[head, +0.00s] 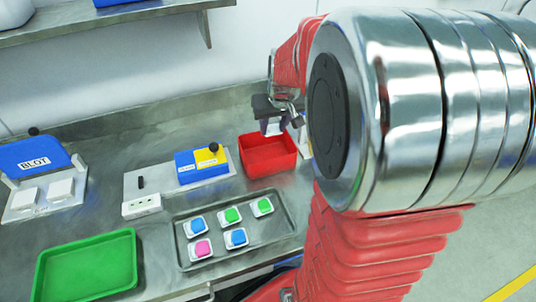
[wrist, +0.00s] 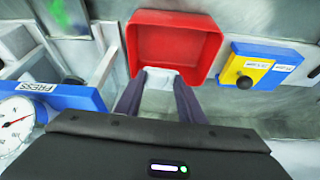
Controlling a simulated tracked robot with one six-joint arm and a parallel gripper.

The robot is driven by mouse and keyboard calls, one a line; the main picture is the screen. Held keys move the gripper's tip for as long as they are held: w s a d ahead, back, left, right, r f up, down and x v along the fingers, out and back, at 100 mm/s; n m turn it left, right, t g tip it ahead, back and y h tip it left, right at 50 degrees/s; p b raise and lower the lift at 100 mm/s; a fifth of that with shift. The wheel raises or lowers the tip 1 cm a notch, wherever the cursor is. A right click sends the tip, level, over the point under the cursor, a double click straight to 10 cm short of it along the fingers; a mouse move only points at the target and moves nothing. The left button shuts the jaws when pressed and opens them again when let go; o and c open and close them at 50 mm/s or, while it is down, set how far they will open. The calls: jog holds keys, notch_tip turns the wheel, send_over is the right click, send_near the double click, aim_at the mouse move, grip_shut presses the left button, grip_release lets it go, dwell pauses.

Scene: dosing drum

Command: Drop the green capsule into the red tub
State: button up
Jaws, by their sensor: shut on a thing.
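The red tub (head: 268,155) stands on the metal bench and looks empty inside. It also shows at the top of the wrist view (wrist: 176,40). My gripper (head: 275,131) is over the tub's back edge in the head view. In the wrist view my gripper (wrist: 160,82) is shut on a small white piece (wrist: 160,77), in front of the tub's near wall in the picture. No green shows on this piece, and any coloured face is hidden. Two green capsules with white surrounds, a middle one (head: 232,215) and a right one (head: 264,206), lie on the metal tray (head: 184,259).
Two blue capsules and a pink capsule (head: 202,248) share the metal tray. A blue and yellow box (head: 190,171) with a black knob stands left of the tub. A green tray (head: 88,268) and a BLOT device (head: 33,158) are further left. A PRESS device (wrist: 62,95) and gauge (wrist: 14,121) are near my gripper.

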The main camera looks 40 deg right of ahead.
aim_at(274, 134)
jog(key=shift+f, duration=1.95)
jog(key=o, duration=1.1)
jog(key=shift+r, duration=0.15)
jog(key=v, duration=1.3)
jog(key=shift+s+r, duration=0.2)
